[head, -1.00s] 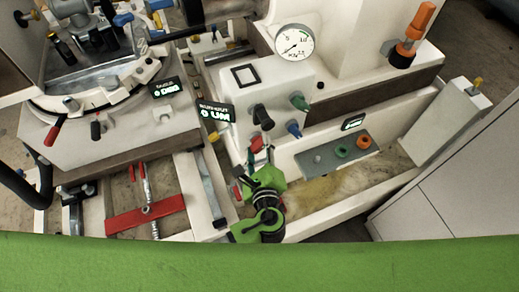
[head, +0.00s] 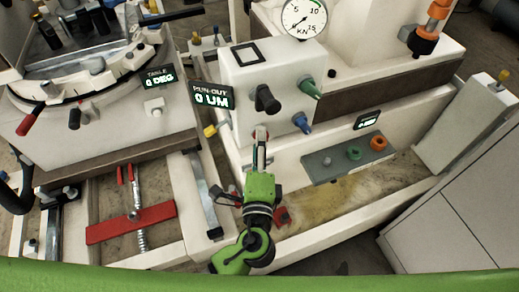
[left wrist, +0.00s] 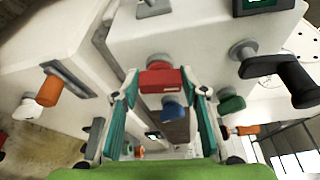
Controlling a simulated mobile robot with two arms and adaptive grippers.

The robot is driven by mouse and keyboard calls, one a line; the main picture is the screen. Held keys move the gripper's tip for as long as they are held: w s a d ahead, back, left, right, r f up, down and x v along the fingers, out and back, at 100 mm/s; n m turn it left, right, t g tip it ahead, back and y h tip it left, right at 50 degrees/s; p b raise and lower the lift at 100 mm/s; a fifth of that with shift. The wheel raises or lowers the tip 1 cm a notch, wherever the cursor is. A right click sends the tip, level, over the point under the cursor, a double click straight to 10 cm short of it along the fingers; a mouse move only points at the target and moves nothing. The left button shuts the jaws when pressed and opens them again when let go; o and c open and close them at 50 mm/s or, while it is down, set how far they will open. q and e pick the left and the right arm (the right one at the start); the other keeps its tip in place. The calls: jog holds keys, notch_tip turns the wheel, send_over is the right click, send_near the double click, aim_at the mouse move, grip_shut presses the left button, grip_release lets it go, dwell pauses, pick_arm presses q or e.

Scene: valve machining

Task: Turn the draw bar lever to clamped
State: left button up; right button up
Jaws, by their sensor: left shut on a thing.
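A red lever handle (left wrist: 163,78) on a round metal pivot sits between the fingertips of my left gripper (left wrist: 162,92) in the left wrist view. It appears to be the draw bar lever, though I see no label for it. In the head view my left gripper (head: 260,156) reaches up against the lower front of the white control box (head: 262,70), shut on the lever. Only a little red of the lever shows there; the fingers hide the rest. My right gripper is in neither view.
A black knob (head: 266,99), a green knob (head: 309,89) and a blue knob (head: 302,122) stick out close by on the box. A dial gauge (head: 304,18) is above. A grey panel (head: 338,165) with buttons is at right, and a red clamp bar (head: 131,222) lies at lower left.

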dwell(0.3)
pick_arm(q)
jog(key=o, duration=1.1)
jog(key=s, duration=1.2)
jog(key=shift+r, duration=0.25)
